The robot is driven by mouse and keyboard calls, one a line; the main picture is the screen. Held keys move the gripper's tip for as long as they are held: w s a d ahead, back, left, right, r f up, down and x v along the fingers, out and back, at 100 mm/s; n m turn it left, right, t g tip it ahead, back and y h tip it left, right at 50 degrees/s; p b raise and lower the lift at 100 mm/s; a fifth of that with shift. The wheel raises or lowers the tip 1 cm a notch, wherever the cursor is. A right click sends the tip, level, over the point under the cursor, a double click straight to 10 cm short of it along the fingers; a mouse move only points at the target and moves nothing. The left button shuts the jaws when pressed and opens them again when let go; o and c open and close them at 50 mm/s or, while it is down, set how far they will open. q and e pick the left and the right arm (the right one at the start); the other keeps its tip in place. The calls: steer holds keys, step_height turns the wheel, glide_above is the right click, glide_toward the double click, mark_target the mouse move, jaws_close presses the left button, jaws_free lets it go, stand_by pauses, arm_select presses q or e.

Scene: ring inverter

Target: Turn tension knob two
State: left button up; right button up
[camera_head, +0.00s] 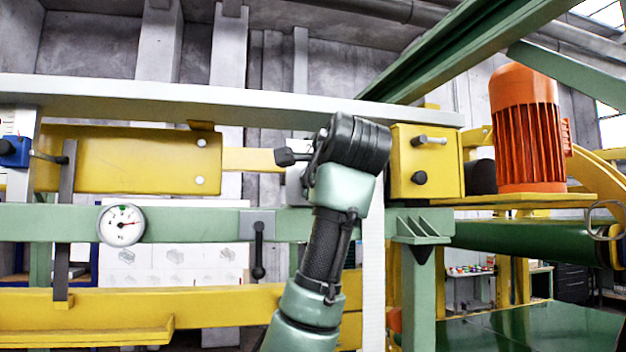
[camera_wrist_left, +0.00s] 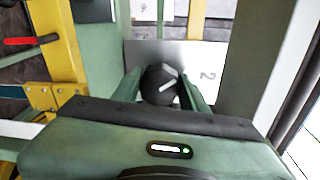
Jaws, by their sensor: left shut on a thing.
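My right gripper is in neither view.
A round gauge with a red needle (camera_head: 121,225) is on the green beam (camera_head: 185,222). A black lever (camera_head: 259,250) hangs left of my arm. A yellow box with handles (camera_head: 428,160) and an orange motor (camera_head: 526,130) stand to the right. A red-handled part (camera_wrist_left: 20,41) shows left in the wrist view.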

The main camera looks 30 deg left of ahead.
arm_select(q)
steer(key=shift+f, duration=0.25)
steer(key=o, duration=1.4)
steer(key=shift+c, duration=0.2)
steer(key=shift+r, duration=0.1)
steer(key=shift+s+d, duration=0.1)
steer(key=shift+d, duration=0.05)
steer(key=b+v, duration=0.3)
steer(key=v, duration=0.4)
steer(key=shift+s+d, duration=0.15)
steer(key=shift+d, duration=0.05)
